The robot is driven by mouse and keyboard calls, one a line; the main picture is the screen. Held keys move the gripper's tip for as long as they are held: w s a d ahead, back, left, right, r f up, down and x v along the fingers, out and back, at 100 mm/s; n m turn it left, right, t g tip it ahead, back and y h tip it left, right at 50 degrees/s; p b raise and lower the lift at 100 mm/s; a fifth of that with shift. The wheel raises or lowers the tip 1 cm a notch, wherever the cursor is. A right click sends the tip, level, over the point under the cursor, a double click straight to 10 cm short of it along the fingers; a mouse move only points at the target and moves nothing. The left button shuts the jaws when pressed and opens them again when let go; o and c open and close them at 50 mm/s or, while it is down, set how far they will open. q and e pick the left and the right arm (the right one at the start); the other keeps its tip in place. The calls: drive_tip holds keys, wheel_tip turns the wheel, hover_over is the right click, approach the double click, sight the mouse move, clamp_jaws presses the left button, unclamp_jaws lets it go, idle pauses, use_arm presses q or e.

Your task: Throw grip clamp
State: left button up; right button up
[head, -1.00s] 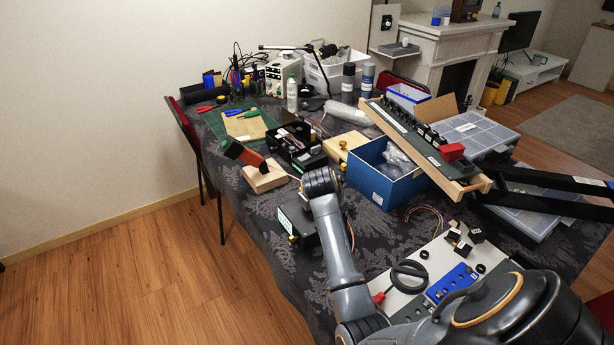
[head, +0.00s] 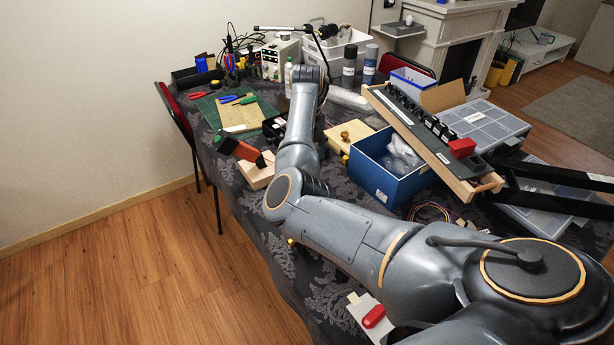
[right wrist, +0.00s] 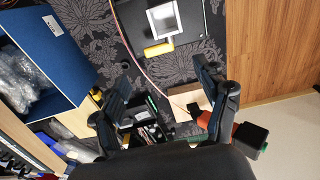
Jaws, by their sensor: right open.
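I cannot tell for sure which thing is the grip clamp. My left gripper is not in view.
A blue box (head: 380,180) with clear plastic bags stands right of my arm. A wooden-framed switch panel (head: 430,140) rests over its edge. A green mat with tools (head: 240,112) is at the back left.

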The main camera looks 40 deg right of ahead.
drive_tip(key=f, duration=0.6)
drive_tip(key=shift+w+d+f+p, duration=0.1)
drive_tip(key=shift+w+d+p, duration=0.05)
drive_tip(key=shift+w+p, duration=0.15)
wheel_tip(320, 180, down, 2)
drive_tip(key=shift+s+f, duration=0.15)
drive_tip(key=shift+f, duration=0.2)
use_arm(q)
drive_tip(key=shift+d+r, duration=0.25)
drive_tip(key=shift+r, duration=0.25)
use_arm(e)
drive_tip(key=shift+f, duration=0.15)
